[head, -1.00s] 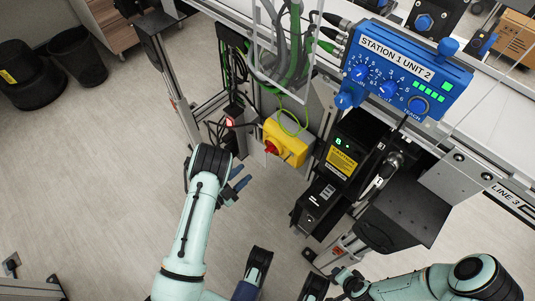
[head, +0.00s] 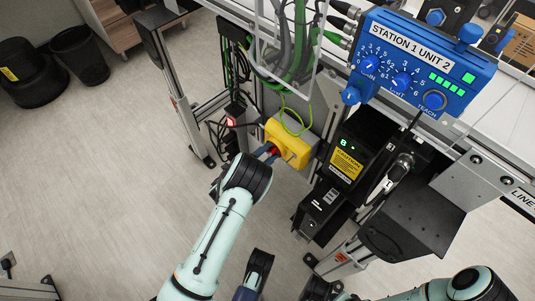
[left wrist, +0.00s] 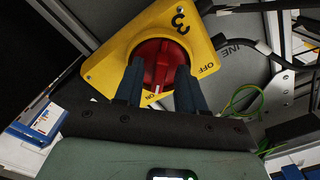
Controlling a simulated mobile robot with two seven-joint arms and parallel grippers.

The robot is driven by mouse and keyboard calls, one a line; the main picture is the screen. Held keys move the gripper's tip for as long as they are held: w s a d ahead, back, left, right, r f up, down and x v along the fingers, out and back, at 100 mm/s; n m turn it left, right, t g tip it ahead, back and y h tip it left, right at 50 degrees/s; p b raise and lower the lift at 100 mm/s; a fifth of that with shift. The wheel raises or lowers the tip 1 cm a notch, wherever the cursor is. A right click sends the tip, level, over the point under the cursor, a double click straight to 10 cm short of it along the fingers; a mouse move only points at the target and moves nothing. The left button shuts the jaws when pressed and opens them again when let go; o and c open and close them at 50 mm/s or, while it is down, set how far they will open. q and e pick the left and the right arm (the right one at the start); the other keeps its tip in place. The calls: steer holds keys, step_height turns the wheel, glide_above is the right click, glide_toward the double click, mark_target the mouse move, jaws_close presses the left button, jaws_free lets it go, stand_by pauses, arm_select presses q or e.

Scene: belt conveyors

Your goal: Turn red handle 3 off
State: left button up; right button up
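The red handle (left wrist: 159,68) is a rotary knob on a yellow box marked 3 (left wrist: 119,62). Its grip bar points toward the ON mark at the bottom of the plate; OFF stands at the right. In the head view the yellow box (head: 289,136) hangs under the conveyor, and the handle (head: 274,152) is partly covered by my fingers. My left gripper (left wrist: 159,75) is at the handle, its two dark blue fingers apart on either side of the grip bar. It also shows in the head view (head: 267,153). No clear closing on the bar shows.
A blue control unit (head: 450,62) is above right of the box. A black device with a caution label (head: 346,165) stands close on the right. Green cables (head: 299,65) hang above. A metal leg (head: 171,95) is at the left. Open floor lies left.

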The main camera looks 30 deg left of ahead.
arm_select(q)
jaws_close()
